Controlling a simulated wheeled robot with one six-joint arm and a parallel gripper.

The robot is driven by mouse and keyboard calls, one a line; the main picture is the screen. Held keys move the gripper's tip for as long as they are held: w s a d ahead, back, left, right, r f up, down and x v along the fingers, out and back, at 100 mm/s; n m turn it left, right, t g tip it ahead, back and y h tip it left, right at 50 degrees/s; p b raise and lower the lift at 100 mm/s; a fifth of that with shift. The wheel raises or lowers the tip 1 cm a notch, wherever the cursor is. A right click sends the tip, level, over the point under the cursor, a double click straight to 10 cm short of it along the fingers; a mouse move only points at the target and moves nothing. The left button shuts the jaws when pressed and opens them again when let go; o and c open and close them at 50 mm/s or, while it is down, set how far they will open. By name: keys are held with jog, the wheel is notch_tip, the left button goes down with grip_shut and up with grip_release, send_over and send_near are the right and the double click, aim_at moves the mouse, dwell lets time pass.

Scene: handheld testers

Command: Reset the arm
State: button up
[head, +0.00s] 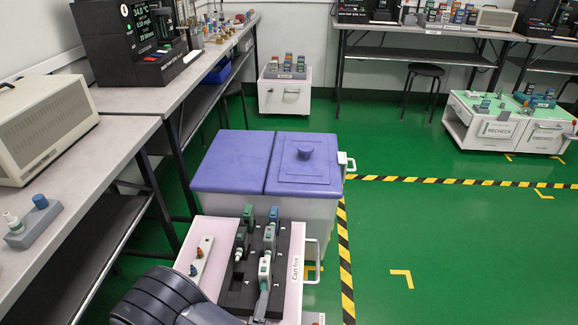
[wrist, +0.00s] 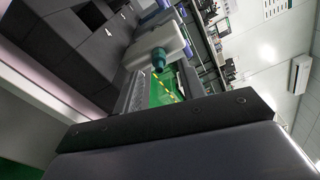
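My gripper (head: 262,304) is at the near end of the dark rack (head: 239,289) on the cart marked "Cart five". A white and green handheld tester (head: 265,268) stands in the rack directly beyond it. In the wrist view my gripper's fingers (wrist: 161,88) have a gap between them, with green floor showing through. A pale tester with a teal tip (wrist: 158,60) is at the far end of that gap. Whether the fingers touch it is not clear. My dark arm link (head: 165,298) covers the cart's near left corner.
Other testers (head: 243,240) stand in the same rack. A purple-lidded bin (head: 230,160) is just behind the cart. A grey bench (head: 95,180) with instruments runs along the left. Green floor (head: 450,250) is open at the right, past striped tape.

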jog(key=shift+s, duration=1.7)
jog(key=shift+d, duration=0.1)
